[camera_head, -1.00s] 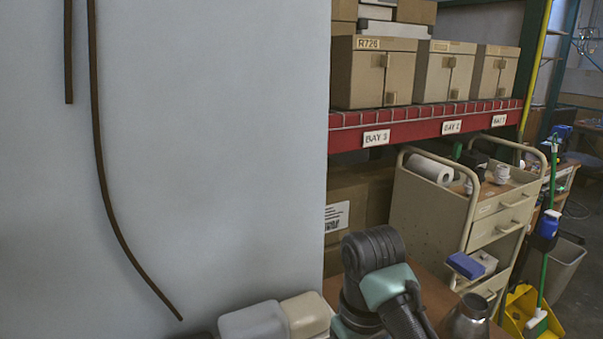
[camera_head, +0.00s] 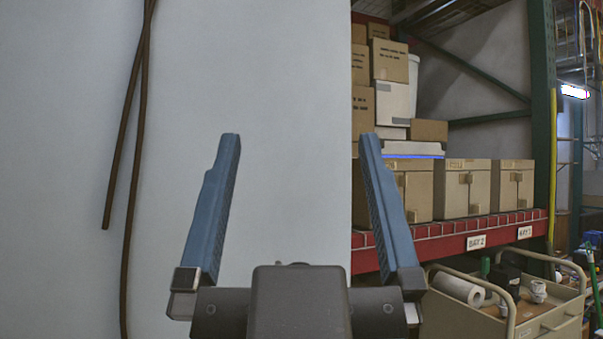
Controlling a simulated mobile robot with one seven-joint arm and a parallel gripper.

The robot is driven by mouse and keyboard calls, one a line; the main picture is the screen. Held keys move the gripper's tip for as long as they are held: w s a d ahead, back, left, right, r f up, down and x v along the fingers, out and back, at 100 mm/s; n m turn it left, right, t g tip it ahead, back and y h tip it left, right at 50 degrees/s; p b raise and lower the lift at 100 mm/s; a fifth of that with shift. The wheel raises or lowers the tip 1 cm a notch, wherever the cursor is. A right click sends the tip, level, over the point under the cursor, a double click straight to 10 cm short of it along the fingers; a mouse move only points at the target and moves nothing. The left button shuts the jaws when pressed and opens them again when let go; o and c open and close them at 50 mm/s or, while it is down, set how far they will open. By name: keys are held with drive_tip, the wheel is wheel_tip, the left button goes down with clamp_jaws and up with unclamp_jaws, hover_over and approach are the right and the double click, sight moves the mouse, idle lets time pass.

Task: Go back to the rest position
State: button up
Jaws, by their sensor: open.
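My gripper (camera_head: 297,150) is in the lower middle of the head view. Its two blue fingers point upward and stand wide apart, with nothing between them. Its dark body is at the bottom edge of the picture. Behind it are a pale wall panel (camera_head: 270,70) and the shelving. No lamp parts show in the present view.
A red-edged shelf (camera_head: 440,242) with several tan boxes (camera_head: 462,188) stands at the right. Below it is a beige cart (camera_head: 545,318) with a paper roll (camera_head: 460,287). Dark cables (camera_head: 137,150) hang down the panel at the left. The space around the fingers looks clear.

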drive_tip(key=shift+s+r, duration=0.1)
drive_tip(key=shift+s, duration=0.1)
wheel_tip(320, 180, up, 8)
drive_tip(key=p, duration=0.8)
idle(0.4)
